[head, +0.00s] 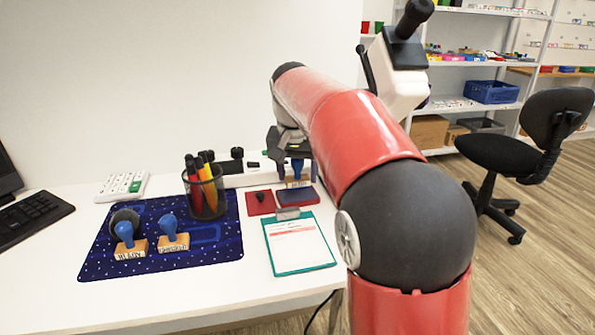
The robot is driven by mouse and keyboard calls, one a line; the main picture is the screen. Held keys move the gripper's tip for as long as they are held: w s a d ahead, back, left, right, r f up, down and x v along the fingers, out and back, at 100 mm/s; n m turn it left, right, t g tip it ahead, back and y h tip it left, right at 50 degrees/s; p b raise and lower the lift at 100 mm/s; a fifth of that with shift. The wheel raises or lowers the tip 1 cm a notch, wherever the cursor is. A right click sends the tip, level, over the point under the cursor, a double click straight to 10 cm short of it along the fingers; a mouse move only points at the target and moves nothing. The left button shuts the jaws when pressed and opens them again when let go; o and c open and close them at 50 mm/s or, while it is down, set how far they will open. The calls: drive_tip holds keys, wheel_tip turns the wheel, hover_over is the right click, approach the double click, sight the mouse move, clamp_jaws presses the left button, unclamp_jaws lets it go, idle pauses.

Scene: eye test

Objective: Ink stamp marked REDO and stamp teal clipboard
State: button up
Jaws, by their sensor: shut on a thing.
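My gripper (296,157) is shut on a blue-handled stamp with a wooden block (298,182) and holds it upright. The label on this block is too small to read. The block is at the back edge of a dark blue ink pad in a red case (297,197); I cannot tell whether they touch. The pad's red lid (260,203) lies to its left. The teal clipboard (303,270) with a white sheet lies flat in front of the pad, its clip toward the pad. My arm passes close to its right side.
Two other blue-handled stamps (131,240) (172,236) stand on a dark blue mat (95,262), labels unclear. A keyboard (33,217) and a calculator (122,187) are at left. The table's front is clear.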

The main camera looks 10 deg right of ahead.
drive_tip(key=shift+r, duration=2.35)
